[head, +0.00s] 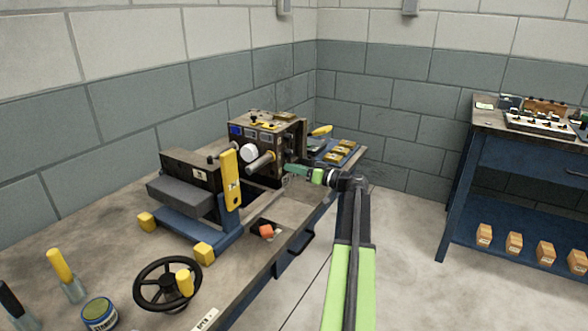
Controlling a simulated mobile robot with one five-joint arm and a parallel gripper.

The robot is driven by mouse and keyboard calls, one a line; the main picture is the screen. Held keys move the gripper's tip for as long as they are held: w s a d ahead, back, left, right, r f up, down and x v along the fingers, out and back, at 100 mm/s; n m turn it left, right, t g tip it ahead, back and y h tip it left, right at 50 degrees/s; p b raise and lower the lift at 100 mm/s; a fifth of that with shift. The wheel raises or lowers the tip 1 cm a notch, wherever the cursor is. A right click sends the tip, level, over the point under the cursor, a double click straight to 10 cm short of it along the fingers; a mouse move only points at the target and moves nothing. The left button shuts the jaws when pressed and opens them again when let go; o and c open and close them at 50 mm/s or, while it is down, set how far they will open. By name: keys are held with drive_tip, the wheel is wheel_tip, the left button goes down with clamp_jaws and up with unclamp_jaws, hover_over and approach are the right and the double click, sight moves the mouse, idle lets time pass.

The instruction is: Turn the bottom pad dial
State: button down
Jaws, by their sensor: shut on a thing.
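A dark control unit (276,131) stands on the bench, with a blue display, small gauges and a white round part (249,153) on its front. My gripper (290,169) reaches in from the right, low at the unit's right side. Its jaws are shut at the place of the bottom pad dial. The dial itself is too small and too covered by the jaws to make out, and I cannot tell its setting.
A press with a yellow lever (230,180) stands left of my gripper. Yellow-topped pieces (340,153) lie behind. Open floor separates the bench from a blue workbench (525,160).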

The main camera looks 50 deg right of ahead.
drive_tip(key=shift+m, duration=0.3)
drive_tip(key=m, duration=0.8)
drive_tip(key=shift+f+m, duration=0.15)
drive_tip(key=shift+m, duration=0.15)
drive_tip(key=m, duration=0.4)
drive_tip(key=shift+m, duration=0.3)
drive_tip(key=m, duration=0.4)
drive_tip(key=shift+f, duration=0.1)
drive_tip(key=shift+m, duration=0.3)
